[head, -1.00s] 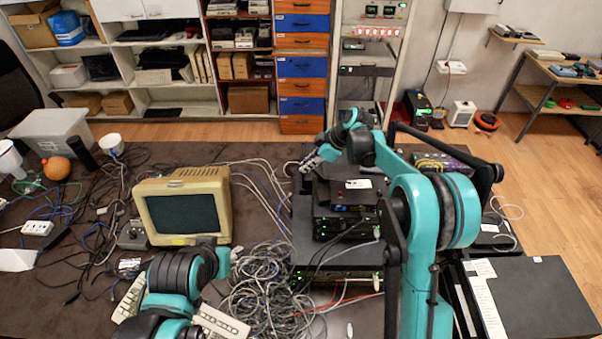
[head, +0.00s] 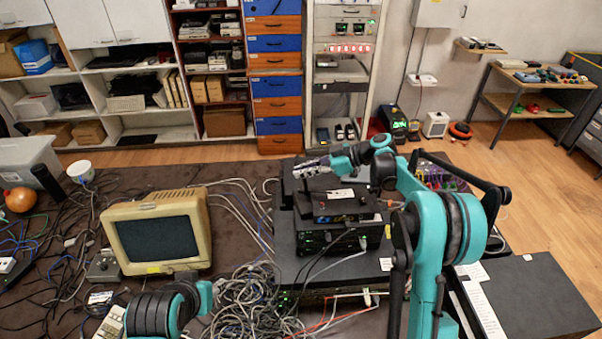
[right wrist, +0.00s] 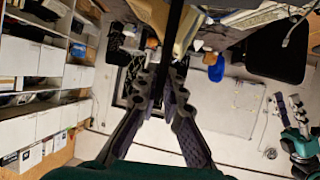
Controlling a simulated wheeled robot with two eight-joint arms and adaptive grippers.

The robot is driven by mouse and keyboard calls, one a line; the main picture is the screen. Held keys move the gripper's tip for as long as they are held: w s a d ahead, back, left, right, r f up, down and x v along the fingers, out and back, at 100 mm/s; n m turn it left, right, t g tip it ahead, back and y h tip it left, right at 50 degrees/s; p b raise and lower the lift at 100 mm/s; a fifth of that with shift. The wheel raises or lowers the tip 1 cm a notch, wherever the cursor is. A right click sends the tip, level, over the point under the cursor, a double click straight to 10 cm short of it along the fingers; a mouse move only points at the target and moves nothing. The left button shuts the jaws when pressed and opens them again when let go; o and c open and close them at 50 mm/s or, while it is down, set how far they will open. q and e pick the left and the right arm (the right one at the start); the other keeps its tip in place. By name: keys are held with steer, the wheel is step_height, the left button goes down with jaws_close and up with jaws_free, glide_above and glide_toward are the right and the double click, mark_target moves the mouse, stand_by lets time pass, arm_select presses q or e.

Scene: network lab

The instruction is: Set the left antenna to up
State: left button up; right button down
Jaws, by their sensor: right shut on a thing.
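The black router (head: 352,207), with a white label on top, sits on a stack of black network boxes (head: 340,242) on the table. My right gripper (head: 312,168) is just above the back left of the router, its fingers pointing left. In the right wrist view its two grey fingers (right wrist: 166,82) are closed on a thin dark bar, the left antenna (right wrist: 173,45), which runs up the picture between the fingertips. In the head view the antenna cannot be told apart from the fingers. My left arm shows at the bottom left, but its gripper does not show.
A beige monitor (head: 155,238) and a heap of grey cables (head: 245,305) lie left of the stack. A colourful device (head: 435,175) stands behind my right arm. A black cabinet top (head: 530,295) at the right is mostly clear.

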stand_by(0.3)
steer(key=c, duration=1.6)
jaws_free()
steer(key=shift+d, duration=0.1)
steer(key=v, duration=1.2)
